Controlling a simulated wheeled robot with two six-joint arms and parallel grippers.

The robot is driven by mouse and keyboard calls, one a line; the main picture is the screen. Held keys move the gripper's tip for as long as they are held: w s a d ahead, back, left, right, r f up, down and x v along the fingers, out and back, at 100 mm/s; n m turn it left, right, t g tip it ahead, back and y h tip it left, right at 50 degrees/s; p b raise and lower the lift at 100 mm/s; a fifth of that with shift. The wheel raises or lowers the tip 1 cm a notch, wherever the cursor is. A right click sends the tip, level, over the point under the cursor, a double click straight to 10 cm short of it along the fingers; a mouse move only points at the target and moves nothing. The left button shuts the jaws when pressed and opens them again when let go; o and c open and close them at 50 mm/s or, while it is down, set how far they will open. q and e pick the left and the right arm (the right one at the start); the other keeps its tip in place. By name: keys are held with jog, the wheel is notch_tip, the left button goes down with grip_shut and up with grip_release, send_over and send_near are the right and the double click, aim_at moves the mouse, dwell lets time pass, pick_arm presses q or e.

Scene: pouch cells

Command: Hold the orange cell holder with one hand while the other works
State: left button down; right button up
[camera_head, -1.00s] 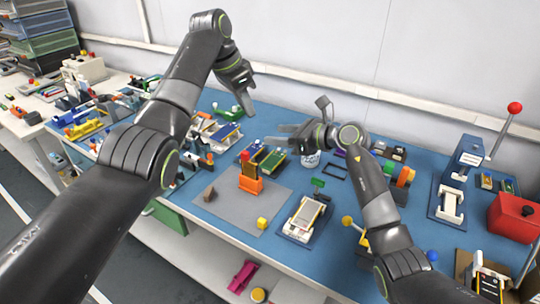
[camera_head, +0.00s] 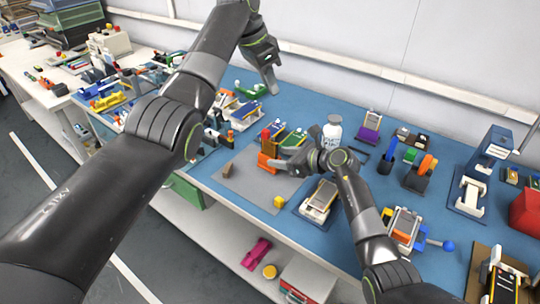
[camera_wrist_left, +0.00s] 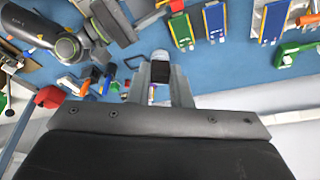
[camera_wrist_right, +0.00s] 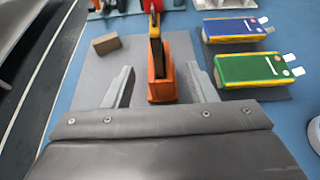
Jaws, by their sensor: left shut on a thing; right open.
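The orange cell holder (camera_head: 267,152) stands upright on a grey mat (camera_head: 240,178). It holds a dark upright piece with a red top (camera_wrist_right: 152,8). In the right wrist view the orange holder (camera_wrist_right: 161,82) stands between the two fingers of my right gripper (camera_wrist_right: 160,88), which is open, with a gap on each side. In the head view my right gripper (camera_head: 285,168) is low beside the holder. My left gripper (camera_head: 271,85) is raised over the back of the bench. In the left wrist view it is shut on a small dark thing (camera_wrist_left: 160,69), partly hidden by the fingers.
Blue (camera_wrist_right: 234,29) and green (camera_wrist_right: 250,67) cells lie right of the holder. A white bottle (camera_head: 332,130) stands behind my right gripper. A white-topped fixture (camera_head: 319,200) is to the right.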

jog(key=shift+x, duration=2.55)
jog(key=c, duration=1.1)
jog(key=shift+o, duration=0.2)
jog(key=o, duration=1.1)
jog(key=shift+c, duration=0.2)
